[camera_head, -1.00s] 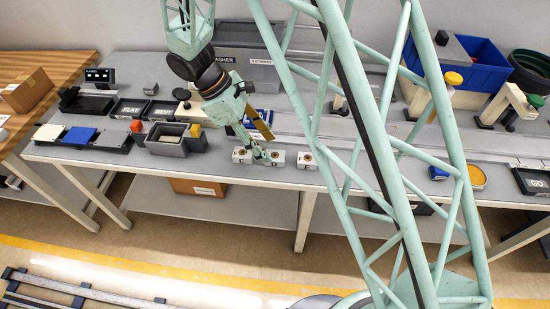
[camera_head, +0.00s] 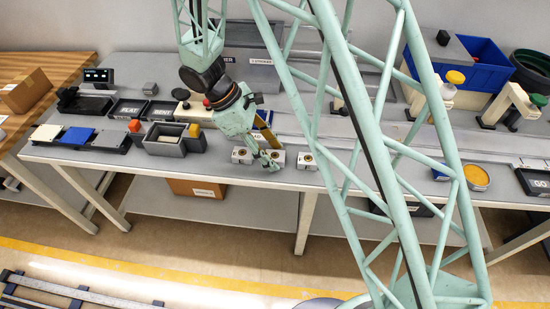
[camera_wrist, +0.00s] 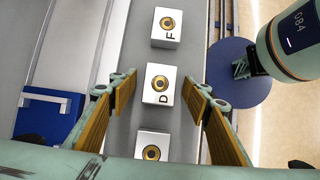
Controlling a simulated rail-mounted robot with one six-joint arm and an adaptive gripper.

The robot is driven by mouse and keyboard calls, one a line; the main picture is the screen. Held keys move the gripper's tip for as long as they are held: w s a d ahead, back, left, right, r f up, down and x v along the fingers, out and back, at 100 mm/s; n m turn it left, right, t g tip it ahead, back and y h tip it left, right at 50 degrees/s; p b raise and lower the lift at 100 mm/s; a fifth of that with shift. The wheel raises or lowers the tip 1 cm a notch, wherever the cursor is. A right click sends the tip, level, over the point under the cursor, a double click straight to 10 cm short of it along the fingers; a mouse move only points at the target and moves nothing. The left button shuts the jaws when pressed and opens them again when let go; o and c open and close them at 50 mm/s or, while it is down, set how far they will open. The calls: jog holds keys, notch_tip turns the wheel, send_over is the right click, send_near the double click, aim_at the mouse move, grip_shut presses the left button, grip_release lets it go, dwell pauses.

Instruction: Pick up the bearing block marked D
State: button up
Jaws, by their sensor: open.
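The bearing block marked D (camera_wrist: 155,95) is a pale block with a brass-ringed bore in its top, between my open fingers in the wrist view. The letter D shows beside the bore. My gripper (camera_wrist: 160,88) is open and has a finger on either side of the block, with visible gaps. In the head view my gripper (camera_head: 270,161) is over the middle block of a row of three at the bench's front edge and partly hides it. I cannot tell from these views how far the fingertips are above the bench.
Block F (camera_wrist: 166,28) stands above D in the wrist view. A third block (camera_wrist: 152,147) stands below, its letter unseen. In the head view, the bench (camera_head: 215,168) has a grey bin (camera_head: 165,148) left of the row. Several trays and feeders stand further off.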

aim_at(280, 158)
jog(key=c, duration=1)
jog(key=shift+r, duration=0.1)
jog(key=shift+c, duration=0.2)
jog(key=shift+r+p, duration=0.3)
jog(key=shift+r, duration=0.45)
jog(key=shift+s+a+r+p, duration=0.1)
jog(key=shift+s+r+p, duration=0.1)
jog(key=shift+r, duration=0.35)
jog(key=shift+s+a+r+p, duration=0.1)
jog(key=shift+r+p, duration=0.1)
jog(key=shift+r, duration=0.3)
jog(key=s+a+p, duration=0.1)
jog(key=s+a, duration=0.1)
jog(key=s, duration=0.5)
jog(key=s+a+r+p, duration=0.1)
jog(key=s+a, duration=0.2)
jog(key=s, duration=0.4)
jog(key=shift+a+r, duration=0.15)
jog(key=shift+a, duration=0.2)
jog(key=shift+s, duration=0.1)
